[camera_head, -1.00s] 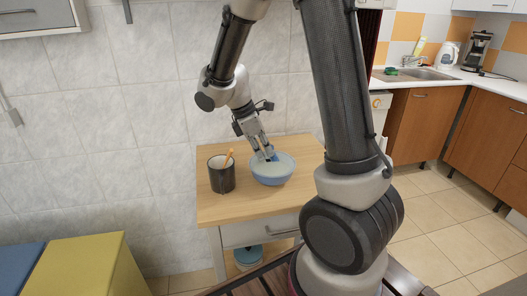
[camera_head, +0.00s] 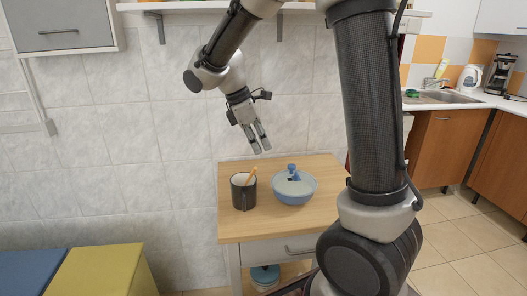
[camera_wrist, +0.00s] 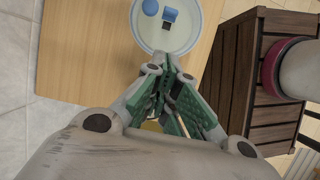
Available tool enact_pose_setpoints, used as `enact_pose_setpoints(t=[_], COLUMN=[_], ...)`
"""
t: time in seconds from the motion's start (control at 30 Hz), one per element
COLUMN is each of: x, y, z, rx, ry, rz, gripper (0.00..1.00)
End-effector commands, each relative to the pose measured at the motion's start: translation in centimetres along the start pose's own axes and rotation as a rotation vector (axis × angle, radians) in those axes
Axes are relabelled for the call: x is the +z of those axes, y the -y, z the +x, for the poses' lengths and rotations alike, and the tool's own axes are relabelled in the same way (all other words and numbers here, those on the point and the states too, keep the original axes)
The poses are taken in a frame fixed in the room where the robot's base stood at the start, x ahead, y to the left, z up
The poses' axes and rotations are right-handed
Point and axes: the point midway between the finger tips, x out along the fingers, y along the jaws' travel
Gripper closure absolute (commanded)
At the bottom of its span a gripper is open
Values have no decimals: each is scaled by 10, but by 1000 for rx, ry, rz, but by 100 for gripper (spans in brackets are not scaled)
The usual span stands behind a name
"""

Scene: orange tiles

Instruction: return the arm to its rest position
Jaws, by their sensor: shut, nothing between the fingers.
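My gripper (camera_head: 262,141) hangs in the air above the wooden table, up and left of the bowl, and points down. It is shut and empty. In the wrist view my gripper's fingers (camera_wrist: 163,72) show below the bowl. My arm reaches across the top of the head view, bent at the elbow.
A shelf (camera_head: 270,6) runs above on the tiled wall. A wall cabinet (camera_head: 65,28) hangs upper left.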

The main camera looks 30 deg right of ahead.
Motion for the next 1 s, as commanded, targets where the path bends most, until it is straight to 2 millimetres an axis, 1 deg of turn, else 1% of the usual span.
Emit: enact_pose_setpoints(t=[0.43, 0.53, 0.6, 0.67, 0.7, 0.73, 0.8, 0.97, 1.0], x=[0, -1, -4, -6, -7, -5, 7, 36, 45], y=[0, 0, 0, 9, 20, 29, 47, 82, 91], z=[0, 0, 2, 11, 16, 17, 15, 9, 7], rx=[0, 2, 0, -24, -42, -53, -68, -96, -101], ry=[0, -2, -16, -26, -39, -59, -110, -225, -258], rz=[2, 43, 115, 205, 279, 348, 492, 760, 825], gripper=[100, 100, 100, 100, 100, 100, 100, 100, 100])
